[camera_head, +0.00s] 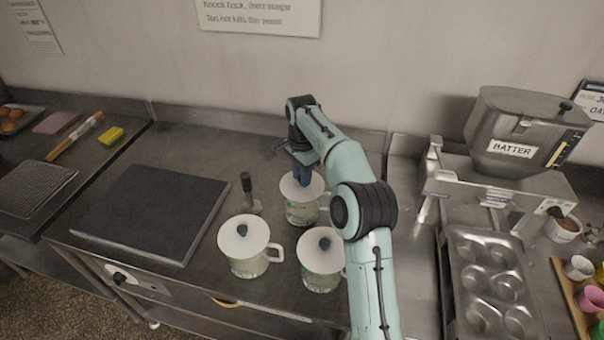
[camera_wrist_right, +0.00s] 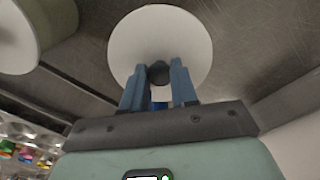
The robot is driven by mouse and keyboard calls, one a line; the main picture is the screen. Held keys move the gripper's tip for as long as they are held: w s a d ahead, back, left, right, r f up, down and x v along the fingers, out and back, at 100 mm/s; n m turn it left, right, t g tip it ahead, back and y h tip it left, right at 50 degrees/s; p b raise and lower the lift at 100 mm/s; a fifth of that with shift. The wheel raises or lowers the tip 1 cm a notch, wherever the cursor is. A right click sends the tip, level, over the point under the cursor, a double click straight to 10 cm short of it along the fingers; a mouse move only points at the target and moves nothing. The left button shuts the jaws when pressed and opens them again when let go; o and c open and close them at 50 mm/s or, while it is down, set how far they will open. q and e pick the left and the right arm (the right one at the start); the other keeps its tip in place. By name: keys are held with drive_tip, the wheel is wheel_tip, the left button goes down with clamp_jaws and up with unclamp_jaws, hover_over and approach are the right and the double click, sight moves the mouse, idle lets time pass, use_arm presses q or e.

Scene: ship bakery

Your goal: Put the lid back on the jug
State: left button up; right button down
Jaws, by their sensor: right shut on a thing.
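My right gripper (camera_head: 303,176) points down at the back jug (camera_head: 302,212) and is shut on the dark knob of its white round lid (camera_head: 291,190). The wrist view shows the blue fingers (camera_wrist_right: 158,88) on either side of the knob, with the white lid (camera_wrist_right: 135,38) beyond them. The lid is at the back jug's mouth; I cannot tell whether it rests on the rim or is just above it. The jug is pale with green markings, standing upright. My left gripper is not in view.
Two more lidded jugs stand in front, one at left (camera_head: 248,262) and one at right (camera_head: 318,275), the latter close to my right arm. A dark-handled tool (camera_head: 247,190) stands left of the back jug. A dark flat plate (camera_head: 150,212) lies left; a muffin tin (camera_head: 462,262) and batter dispenser (camera_head: 490,125) are right.

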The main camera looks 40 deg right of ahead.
idle(0.4)
drive_tip(key=shift+c, duration=1.6)
unclamp_jaws()
drive_tip(key=shift+r, duration=3.45)
